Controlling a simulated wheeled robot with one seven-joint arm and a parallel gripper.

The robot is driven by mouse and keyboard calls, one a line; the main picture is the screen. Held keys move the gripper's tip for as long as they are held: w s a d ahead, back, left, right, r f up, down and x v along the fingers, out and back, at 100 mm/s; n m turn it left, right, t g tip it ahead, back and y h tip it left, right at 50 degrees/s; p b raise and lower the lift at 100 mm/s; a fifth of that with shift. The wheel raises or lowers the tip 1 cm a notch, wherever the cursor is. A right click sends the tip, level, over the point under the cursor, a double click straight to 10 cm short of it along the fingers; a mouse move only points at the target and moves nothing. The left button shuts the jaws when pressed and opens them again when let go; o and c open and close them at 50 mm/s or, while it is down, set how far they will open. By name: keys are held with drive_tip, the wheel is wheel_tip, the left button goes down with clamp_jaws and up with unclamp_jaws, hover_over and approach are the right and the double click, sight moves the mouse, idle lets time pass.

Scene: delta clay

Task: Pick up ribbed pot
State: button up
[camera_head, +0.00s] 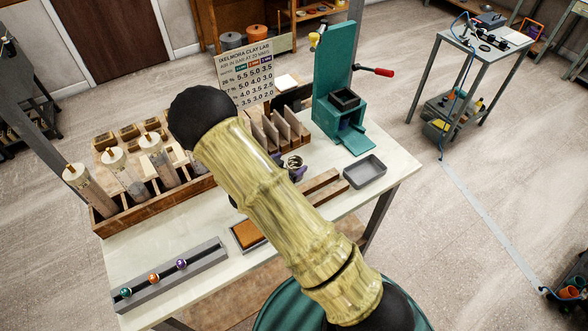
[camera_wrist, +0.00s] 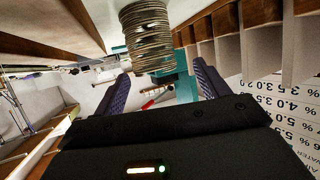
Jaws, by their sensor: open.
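The ribbed pot (camera_wrist: 148,38) is a small, grey-brown ringed cylinder at the top centre of the wrist view, where the scene appears upside down. My gripper (camera_wrist: 162,70) is open and empty, its two purple fingers on either side of the pot's line. The pot appears just beyond the fingertips, with no contact visible. In the head view the pot's rim (camera_head: 294,161) shows next to my gripper's purple fingers (camera_head: 288,167). My arm hides most of the gripper there.
A wooden divider rack (camera_head: 279,131) stands close behind the pot. A teal press (camera_head: 338,85), grey tray (camera_head: 365,172) and wooden bars (camera_head: 322,187) lie to the right. A wooden box with tubes (camera_head: 105,222) is at left. The grey ball rail (camera_head: 175,275) lies in front.

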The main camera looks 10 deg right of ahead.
sight(299, 159)
drive_tip(key=p+x, duration=0.1)
drive_tip(key=x, duration=0.1)
drive_tip(key=p+x, duration=0.1)
drive_tip(key=x, duration=0.1)
drive_tip(key=shift+s+d+f, duration=0.1)
drive_tip(key=shift+s+d, duration=0.05)
drive_tip(key=shift+d, duration=0.15)
drive_tip(key=shift+w+d+f, duration=0.2)
drive_tip(key=shift+w+f, duration=0.05)
drive_tip(key=shift+w, duration=0.05)
drive_tip(key=shift+s, duration=0.1)
drive_tip(key=c, duration=1.1)
drive_tip(key=shift+o, duration=0.2)
wheel_tip(299, 159, up, 10)
drive_tip(key=b, duration=0.2)
